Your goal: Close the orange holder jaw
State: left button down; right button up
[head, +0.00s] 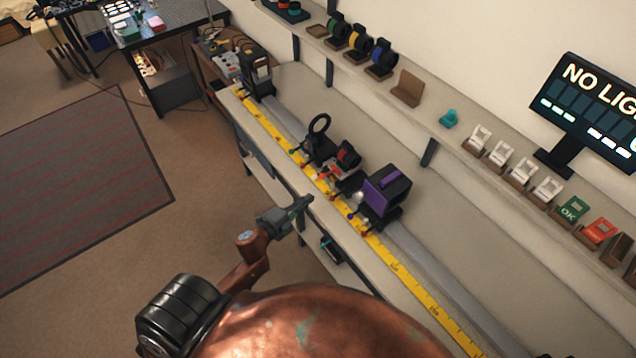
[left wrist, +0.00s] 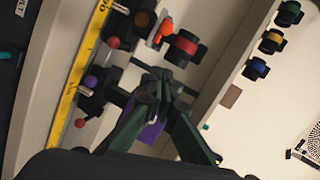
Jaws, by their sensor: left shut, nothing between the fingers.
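The orange holder jaw (head: 333,174) is on a dark holder on the bench rail, beside a red-banded lens (head: 348,156). In the left wrist view the orange jaw (left wrist: 160,33) stands next to the red-banded lens (left wrist: 184,46); whether it is open or closed is too small to tell. My left gripper (head: 307,201) is shut and empty over the front edge of the bench, on the near side of the holder and apart from it. Its fingertips meet in the left wrist view (left wrist: 157,88), in front of the purple screen. My right gripper is not in view.
A purple-faced box (head: 383,192) stands on the rail right of the orange jaw. An empty black ring holder (head: 319,124) stands to its left. A yellow ruler (head: 405,278) runs along the bench. The shelf behind holds lenses and cards.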

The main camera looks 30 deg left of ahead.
pick_arm(q)
send_near(328, 173)
jog(key=d, duration=0.4)
jog(key=w+a, duration=0.1)
jog(key=w+a+p, duration=0.1)
jog(key=shift+w+a+f, duration=0.35)
jog(key=shift+w, duration=0.05)
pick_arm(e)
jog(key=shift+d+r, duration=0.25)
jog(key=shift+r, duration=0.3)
